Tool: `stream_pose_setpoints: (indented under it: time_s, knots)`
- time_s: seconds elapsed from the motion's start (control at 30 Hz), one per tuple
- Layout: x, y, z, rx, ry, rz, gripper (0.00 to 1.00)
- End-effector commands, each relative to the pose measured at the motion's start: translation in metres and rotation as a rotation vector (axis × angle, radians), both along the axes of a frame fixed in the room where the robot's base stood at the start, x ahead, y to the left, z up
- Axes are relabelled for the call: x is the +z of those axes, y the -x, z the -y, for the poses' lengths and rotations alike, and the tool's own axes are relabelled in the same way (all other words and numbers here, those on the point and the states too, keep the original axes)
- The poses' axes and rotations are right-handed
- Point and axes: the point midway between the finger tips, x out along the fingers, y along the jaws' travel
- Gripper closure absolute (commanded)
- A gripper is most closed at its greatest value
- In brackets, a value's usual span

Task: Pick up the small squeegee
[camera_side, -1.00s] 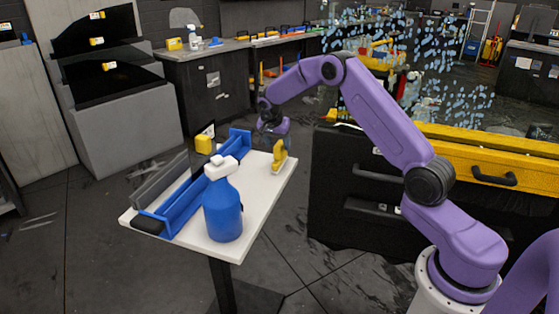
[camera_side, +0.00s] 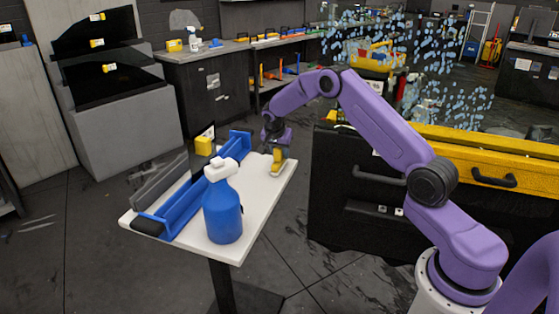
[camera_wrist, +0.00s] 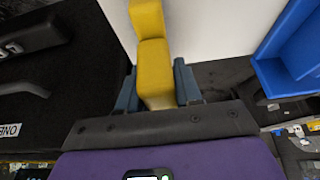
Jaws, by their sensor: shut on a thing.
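The small yellow squeegee (camera_side: 277,163) stands at the far right part of the white table (camera_side: 262,190) in the side view. In the wrist view the yellow squeegee (camera_wrist: 154,65) lies between the two blue-grey fingers. My gripper (camera_side: 276,147) is over it and shut on its upper part, and the gripper (camera_wrist: 158,88) also shows in the wrist view. The squeegee's lower end is at or just above the tabletop; I cannot tell whether it touches.
A blue spray bottle (camera_side: 222,208) with a white head stands at the table's near side. A black cabinet with a yellow top (camera_side: 480,155) stands to the right.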

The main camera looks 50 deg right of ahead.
Motion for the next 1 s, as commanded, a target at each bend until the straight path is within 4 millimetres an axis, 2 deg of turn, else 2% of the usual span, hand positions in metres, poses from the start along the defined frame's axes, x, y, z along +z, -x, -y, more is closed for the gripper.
stream_pose_setpoints:
  time_s: [0.27, 0.47, 0.57, 0.87, 1.0]
  knots:
    - [0.008, -0.001, 0.000, 0.001, 0.000, 0.002, 1.00]
    - [0.033, -0.001, 0.000, 0.000, 0.001, 0.005, 1.00]
    - [0.045, 0.009, -0.004, 0.002, 0.000, 0.002, 1.00]
    - [0.096, 0.051, -0.016, 0.001, 0.000, 0.005, 1.00]
    - [0.106, 0.077, -0.024, 0.001, 0.001, 0.002, 1.00]
